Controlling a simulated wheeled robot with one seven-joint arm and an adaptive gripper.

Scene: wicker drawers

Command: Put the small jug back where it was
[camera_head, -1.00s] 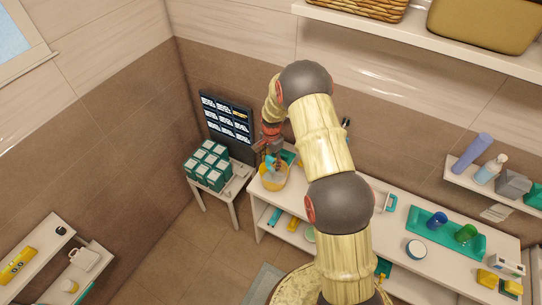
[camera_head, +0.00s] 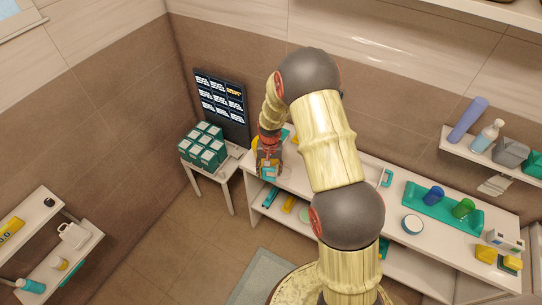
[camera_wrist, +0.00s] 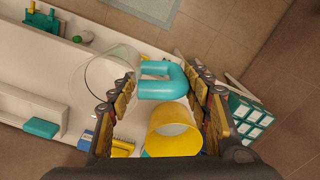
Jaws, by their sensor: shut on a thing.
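In the wrist view my gripper (camera_wrist: 160,82) has its two fingers on either side of a thick teal handle (camera_wrist: 163,86). The handle belongs to a clear, round jug (camera_wrist: 85,82), seen at the left of the fingers. A yellow cup-like container (camera_wrist: 172,120) shows beyond the handle, between the fingers. In the head view my gripper (camera_head: 268,165) is over the left end of the white shelf unit; the jug there is small and mostly hidden by it.
The white shelf unit (camera_head: 345,168) holds a teal tray (camera_head: 426,207) with cups at the right. A small table (camera_head: 225,172) with green boxes (camera_head: 203,147) stands left of it. A white pitcher (camera_head: 74,235) sits on the far-left shelf. The floor between is clear.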

